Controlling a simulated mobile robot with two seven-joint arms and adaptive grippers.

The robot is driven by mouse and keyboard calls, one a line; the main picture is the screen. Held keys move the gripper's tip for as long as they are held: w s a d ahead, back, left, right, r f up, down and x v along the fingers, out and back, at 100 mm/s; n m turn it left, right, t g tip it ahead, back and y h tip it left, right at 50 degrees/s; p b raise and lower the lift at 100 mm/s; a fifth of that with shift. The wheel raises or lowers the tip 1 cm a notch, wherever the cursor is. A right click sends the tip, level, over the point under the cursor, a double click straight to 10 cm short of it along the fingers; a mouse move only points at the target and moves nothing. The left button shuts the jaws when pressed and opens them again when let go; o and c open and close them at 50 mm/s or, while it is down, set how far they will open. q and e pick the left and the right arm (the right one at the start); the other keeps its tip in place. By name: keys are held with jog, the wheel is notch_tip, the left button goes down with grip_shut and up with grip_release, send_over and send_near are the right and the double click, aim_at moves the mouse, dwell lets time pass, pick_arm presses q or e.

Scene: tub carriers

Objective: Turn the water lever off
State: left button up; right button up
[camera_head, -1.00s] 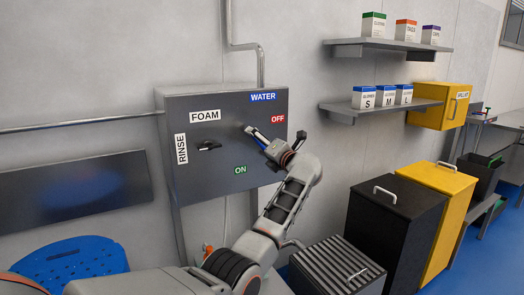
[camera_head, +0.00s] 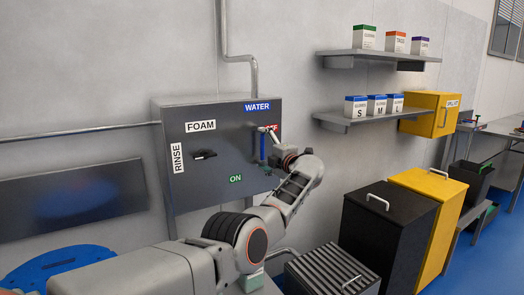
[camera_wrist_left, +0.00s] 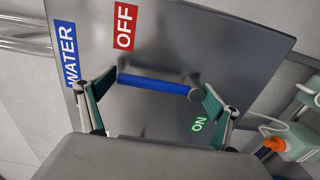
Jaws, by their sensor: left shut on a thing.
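The water lever (camera_head: 262,146) is a blue bar on the grey control panel, below the WATER label (camera_head: 257,107). It stands roughly upright in the head view. In the left wrist view the lever (camera_wrist_left: 155,84) spans between my left gripper's two fingers, which close on its ends. My left gripper (camera_head: 267,148) is at the panel; the gripper (camera_wrist_left: 155,92) also shows in the wrist view. The red OFF label (camera_wrist_left: 124,26) is beyond one end of the lever and partly hidden in the head view. The green ON label (camera_head: 236,178) is lower left of the gripper. My right gripper is out of view.
The panel (camera_head: 215,155) also carries a black lever (camera_head: 204,155) between FOAM and RINSE labels. A ribbed grey box (camera_head: 330,272), black bin (camera_head: 385,225) and yellow bin (camera_head: 428,200) stand to the right. Shelves (camera_head: 375,112) hang above them.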

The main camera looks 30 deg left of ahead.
pick_arm(q)
jog(key=shift+a+r, duration=0.2)
jog(key=shift+r, duration=0.5)
jog(key=o, duration=1.2)
jog(key=shift+o, duration=0.9)
jog(key=shift+w+f, duration=0.15)
jog(key=shift+f, duration=0.05)
